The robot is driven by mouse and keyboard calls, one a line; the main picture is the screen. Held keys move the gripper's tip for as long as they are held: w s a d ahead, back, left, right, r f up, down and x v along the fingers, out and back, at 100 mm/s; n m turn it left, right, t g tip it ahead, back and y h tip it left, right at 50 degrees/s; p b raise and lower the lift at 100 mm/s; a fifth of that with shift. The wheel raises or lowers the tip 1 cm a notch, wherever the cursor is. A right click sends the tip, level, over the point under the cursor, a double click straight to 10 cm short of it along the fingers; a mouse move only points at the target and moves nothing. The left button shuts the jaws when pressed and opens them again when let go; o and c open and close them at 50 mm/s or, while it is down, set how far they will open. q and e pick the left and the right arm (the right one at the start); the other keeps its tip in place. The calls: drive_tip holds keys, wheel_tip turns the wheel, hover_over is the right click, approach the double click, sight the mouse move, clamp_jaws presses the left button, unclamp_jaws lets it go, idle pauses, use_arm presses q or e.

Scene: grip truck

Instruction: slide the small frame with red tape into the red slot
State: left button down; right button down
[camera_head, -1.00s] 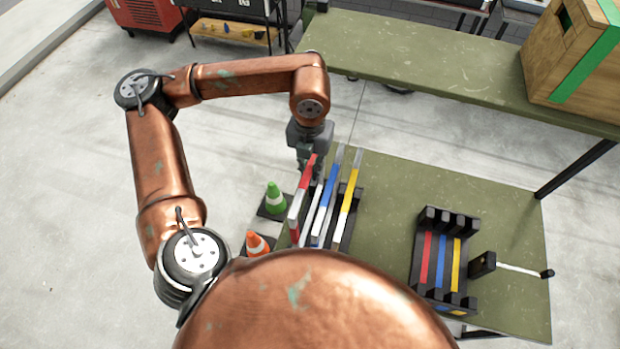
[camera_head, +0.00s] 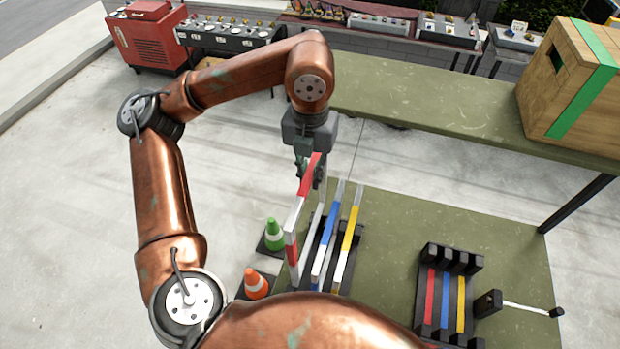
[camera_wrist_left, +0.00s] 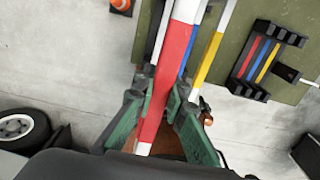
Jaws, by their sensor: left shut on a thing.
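The small frame with red tape (camera_head: 309,178) is white with red bands and is held at its far upper end by my left gripper (camera_head: 306,165). It stands higher than the blue-taped frame (camera_head: 328,236) and the yellow-taped frame (camera_head: 350,234), which stand in the black rack. In the left wrist view the fingers (camera_wrist_left: 158,115) are shut on the red band (camera_wrist_left: 174,60). The red slot (camera_head: 430,295) is the left strip of the black slotted holder (camera_head: 453,260) at the right of the green table; it is empty. My right gripper is out of view.
A green cone (camera_head: 273,236) and an orange cone (camera_head: 256,284) stand left of the rack. A crank handle (camera_head: 530,309) sticks out right of the holder. A wooden box (camera_head: 550,95) sits on the back table (camera_head: 430,100). Table room between rack and holder is clear.

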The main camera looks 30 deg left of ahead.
use_arm(q)
drive_tip(key=shift+r+p, duration=2.05)
drive_tip(key=shift+r, duration=1.15)
drive_tip(key=shift+r+p, duration=1.15)
drive_tip(key=shift+r, duration=0.5)
